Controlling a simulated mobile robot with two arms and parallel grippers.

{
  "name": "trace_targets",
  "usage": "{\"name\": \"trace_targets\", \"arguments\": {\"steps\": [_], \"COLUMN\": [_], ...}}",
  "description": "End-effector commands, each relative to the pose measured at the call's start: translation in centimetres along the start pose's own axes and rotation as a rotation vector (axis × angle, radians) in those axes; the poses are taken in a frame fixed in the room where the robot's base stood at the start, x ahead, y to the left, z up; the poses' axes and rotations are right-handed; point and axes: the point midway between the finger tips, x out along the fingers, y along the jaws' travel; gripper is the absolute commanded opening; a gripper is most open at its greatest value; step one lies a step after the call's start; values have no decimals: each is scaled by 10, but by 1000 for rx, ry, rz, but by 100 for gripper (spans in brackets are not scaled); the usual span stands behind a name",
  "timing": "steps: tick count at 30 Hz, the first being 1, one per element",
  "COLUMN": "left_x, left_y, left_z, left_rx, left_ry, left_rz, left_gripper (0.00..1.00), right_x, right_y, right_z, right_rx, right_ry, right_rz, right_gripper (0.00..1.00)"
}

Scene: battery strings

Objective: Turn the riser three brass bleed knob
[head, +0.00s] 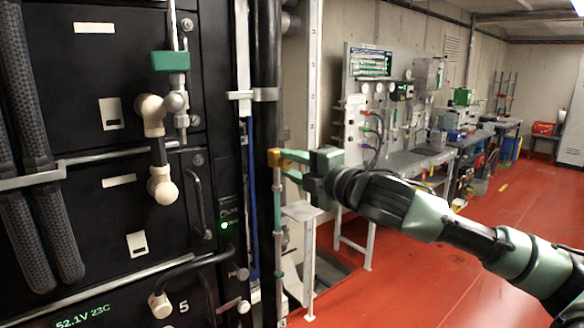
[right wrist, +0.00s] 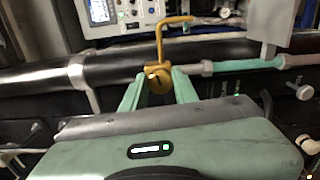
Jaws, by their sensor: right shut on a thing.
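The brass bleed knob (head: 275,157) sits on a thin vertical pipe beside the black battery cabinet in the head view. It looks yellow, and in the right wrist view the knob (right wrist: 159,80) has a round body with a dark mark and a bent yellow rod rising from it. My right gripper (head: 286,168) reaches in from the right, its green fingers at the knob. In the right wrist view the fingers of this gripper (right wrist: 157,87) stand on either side of the round body, shut on it. My left gripper is out of view. I cannot read a riser number.
The black battery cabinet (head: 110,205) with pipes and thick hoses fills the left. A dark vertical pipe (head: 267,60) stands close behind the knob. A gauge panel (head: 380,100) and workbench stand farther back. Red floor (head: 440,270) is open at right.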

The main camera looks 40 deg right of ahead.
Motion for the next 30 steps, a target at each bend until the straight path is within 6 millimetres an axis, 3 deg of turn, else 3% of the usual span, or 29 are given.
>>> {"name": "trace_targets", "arguments": {"steps": [30], "left_x": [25], "left_y": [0], "left_z": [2], "left_rx": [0], "left_ry": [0], "left_rz": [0], "left_gripper": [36], "right_x": [0], "right_y": [-4], "right_z": [-1], "right_rx": [967], "right_ry": [1], "right_rz": [-1], "right_gripper": [0]}}
